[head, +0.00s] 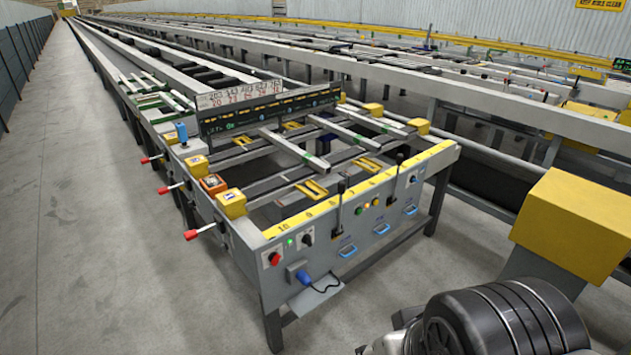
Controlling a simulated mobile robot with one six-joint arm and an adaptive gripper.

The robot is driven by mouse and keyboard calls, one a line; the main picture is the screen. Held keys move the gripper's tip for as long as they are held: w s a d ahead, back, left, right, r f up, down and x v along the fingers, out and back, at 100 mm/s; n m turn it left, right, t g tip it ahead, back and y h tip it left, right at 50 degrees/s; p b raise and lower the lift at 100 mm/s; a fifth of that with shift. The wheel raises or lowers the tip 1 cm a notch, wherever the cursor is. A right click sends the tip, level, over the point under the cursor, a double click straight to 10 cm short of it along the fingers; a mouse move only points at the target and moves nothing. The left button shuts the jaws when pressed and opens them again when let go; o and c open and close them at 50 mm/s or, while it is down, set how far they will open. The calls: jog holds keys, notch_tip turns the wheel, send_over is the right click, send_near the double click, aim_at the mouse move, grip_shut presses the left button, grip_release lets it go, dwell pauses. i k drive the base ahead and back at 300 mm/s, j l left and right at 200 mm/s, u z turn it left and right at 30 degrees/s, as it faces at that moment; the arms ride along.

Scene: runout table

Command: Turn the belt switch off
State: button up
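The front panel of the runout table (345,262) faces me in the head view. At its left end a small black rotary knob (308,238) sits on a light plate, beside a lit green lamp (290,242) and a red button (274,258). This knob looks like a switch, but I cannot read its label or its exact position. Further right are a green button (359,210), a small yellow-orange button (375,203) and another dark knob (391,200). Two black levers (341,205) stand up along the panel. My gripper is not in view.
A blue plug-like part (304,277) with a cable hangs below the knob. Red-tipped handles (191,234) stick out on the table's left side. A yellow box (572,223) stands at right. Bare floor (110,250) lies open on the left.

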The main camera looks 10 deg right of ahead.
aim_at(274, 258)
jog(key=i+j+u, duration=0.35)
jog(key=i+j, duration=0.45)
